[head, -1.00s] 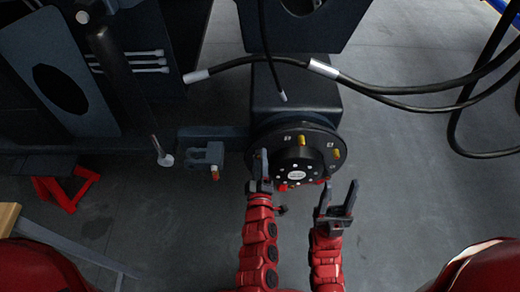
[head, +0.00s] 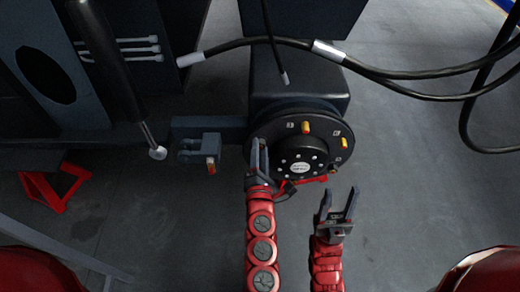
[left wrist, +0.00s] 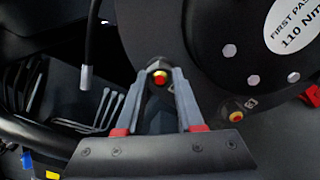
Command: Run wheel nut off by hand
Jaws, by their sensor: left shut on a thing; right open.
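The black wheel hub (head: 318,150) faces me on the axle, with a white label at its centre and several yellow-tipped studs around its face. My left gripper (head: 260,158) is at the hub's left edge. In the left wrist view its fingertips close on a dark wheel nut (left wrist: 159,67) around a stud with a red and yellow tip (left wrist: 160,79). The nut is hidden behind the fingers in the head view. My right gripper (head: 338,207) is open and empty, below and right of the hub, apart from it.
A grey bracket (head: 199,149) with an orange-tipped pin stands left of the hub. Black hoses (head: 405,93) hang above and to the right. A red stand (head: 53,188) is at lower left. The floor right of the hub is clear.

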